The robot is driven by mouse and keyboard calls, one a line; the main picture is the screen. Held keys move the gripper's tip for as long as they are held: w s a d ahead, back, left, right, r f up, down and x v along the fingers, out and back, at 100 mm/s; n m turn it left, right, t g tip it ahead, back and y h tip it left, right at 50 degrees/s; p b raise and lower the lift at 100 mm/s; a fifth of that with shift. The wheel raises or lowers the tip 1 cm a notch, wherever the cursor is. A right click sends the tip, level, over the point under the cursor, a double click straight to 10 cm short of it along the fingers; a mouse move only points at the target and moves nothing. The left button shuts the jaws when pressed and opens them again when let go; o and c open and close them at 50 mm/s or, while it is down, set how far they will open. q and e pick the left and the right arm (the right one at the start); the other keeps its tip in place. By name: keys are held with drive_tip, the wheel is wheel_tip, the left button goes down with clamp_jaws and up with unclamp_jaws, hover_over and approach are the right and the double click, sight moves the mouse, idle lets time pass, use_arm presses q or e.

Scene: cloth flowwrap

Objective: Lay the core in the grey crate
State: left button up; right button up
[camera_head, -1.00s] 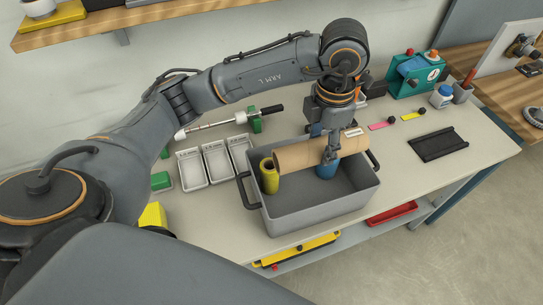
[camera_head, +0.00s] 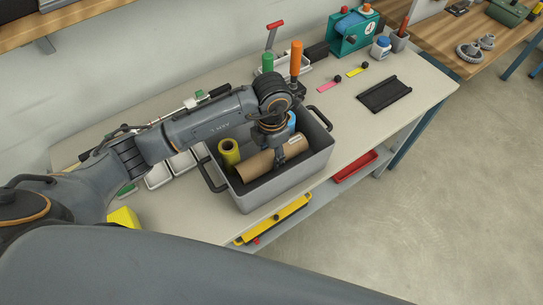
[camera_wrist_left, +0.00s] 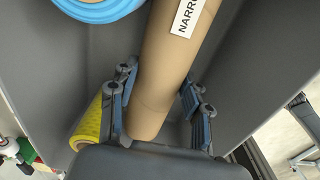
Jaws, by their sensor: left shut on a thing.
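The core is a brown cardboard tube (camera_head: 258,166) with a white label, lying level inside the grey crate (camera_head: 290,183). My left gripper (camera_head: 281,160) points down into the crate and is shut on the core around its middle. In the left wrist view the core (camera_wrist_left: 165,70) runs between the two fingers of the gripper (camera_wrist_left: 160,100), its label reading "NARRO". The hand hides part of the core, and I cannot tell whether it touches the crate floor. My right gripper is not in view.
In the crate, a yellow roll (camera_head: 229,152) stands at the left and a blue roll (camera_head: 291,122) at the back. White trays (camera_head: 158,176) are left of the crate. A black tray (camera_head: 384,95) lies on the bench at the right, with clear bench around it.

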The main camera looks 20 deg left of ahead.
sight(271, 160)
use_arm(q)
wheel_tip(271, 160, down, 2)
drive_tip(key=shift+s+f, duration=0.1)
drive_tip(key=shift+f, duration=0.4)
drive_tip(key=o, duration=1.2)
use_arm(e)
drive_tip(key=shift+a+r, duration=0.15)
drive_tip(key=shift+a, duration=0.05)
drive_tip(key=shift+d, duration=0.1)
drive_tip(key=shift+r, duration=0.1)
